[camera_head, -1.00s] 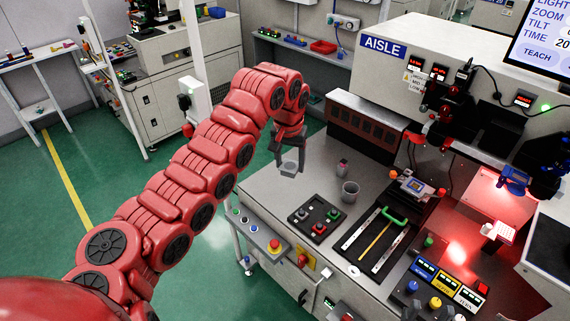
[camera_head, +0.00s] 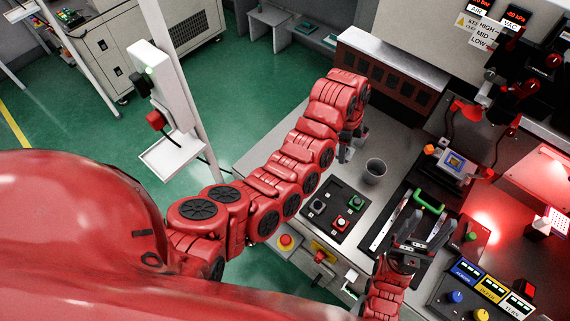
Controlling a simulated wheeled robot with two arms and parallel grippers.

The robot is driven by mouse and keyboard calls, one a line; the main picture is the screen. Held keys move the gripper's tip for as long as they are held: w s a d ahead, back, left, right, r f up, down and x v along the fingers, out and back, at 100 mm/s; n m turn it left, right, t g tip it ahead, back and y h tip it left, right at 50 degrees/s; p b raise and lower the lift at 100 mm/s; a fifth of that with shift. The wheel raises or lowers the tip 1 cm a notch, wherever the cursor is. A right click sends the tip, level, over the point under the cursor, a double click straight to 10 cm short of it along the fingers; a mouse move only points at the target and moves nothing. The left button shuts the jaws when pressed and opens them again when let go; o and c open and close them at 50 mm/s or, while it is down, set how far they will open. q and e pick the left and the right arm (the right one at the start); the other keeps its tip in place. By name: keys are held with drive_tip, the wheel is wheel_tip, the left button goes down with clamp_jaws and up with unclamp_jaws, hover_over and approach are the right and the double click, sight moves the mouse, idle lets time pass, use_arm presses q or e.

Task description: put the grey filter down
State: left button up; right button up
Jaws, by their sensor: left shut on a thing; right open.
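My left gripper (camera_head: 346,150) points down over the back of the grey bench, left of a grey cup (camera_head: 375,171). It is shut on a small grey piece, taken as the grey filter, which is mostly hidden by the fingers and wrist. Whether the piece touches the bench cannot be told. A black tray (camera_head: 335,212) lies in front of this gripper, with a grey, a red and a green piece in it. My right gripper (camera_head: 420,238) is open and empty over the black plate with rails, at the lower right.
A green handle (camera_head: 430,202) stands on the black plate (camera_head: 400,215). Labelled control boxes (camera_head: 485,289) and a red-lit station lie to the right. A red emergency button (camera_head: 285,240) sits at the bench's front edge. Bare bench shows left of the tray.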

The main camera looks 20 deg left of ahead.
use_arm(q)
drive_tip(key=s+f+m, duration=0.2)
drive_tip(key=f, duration=0.1)
drive_tip(key=s+f+m, duration=0.2)
drive_tip(key=f, duration=0.1)
drive_tip(key=s+f+m, duration=0.1)
drive_tip(key=s+f, duration=0.1)
drive_tip(key=f, duration=0.1)
drive_tip(key=shift+s+d+f+m+g+b, duration=0.1)
drive_tip(key=shift+s+f+m+g+b, duration=0.05)
drive_tip(key=shift+s+m+g+b, duration=0.2)
drive_tip(key=shift+m, duration=0.25)
drive_tip(key=a+p, duration=0.1)
drive_tip(key=a, duration=0.4)
drive_tip(key=w+a+f+p, duration=0.1)
drive_tip(key=a, duration=0.4)
drive_tip(key=a+p, duration=0.1)
drive_tip(key=a, duration=0.4)
drive_tip(key=shift+w+a+f, duration=0.2)
drive_tip(key=shift+a+f, duration=0.05)
drive_tip(key=shift+a, duration=0.1)
drive_tip(key=shift+a+f+p, duration=0.1)
drive_tip(key=shift+f+p, duration=0.4)
drive_tip(key=shift+f, duration=0.15)
drive_tip(key=shift+f+p, duration=0.35)
drive_tip(key=shift+f, duration=0.85)
drive_tip(key=shift+f, duration=0.1)
drive_tip(key=o, duration=1.3)
drive_tip(key=shift+o, duration=0.2)
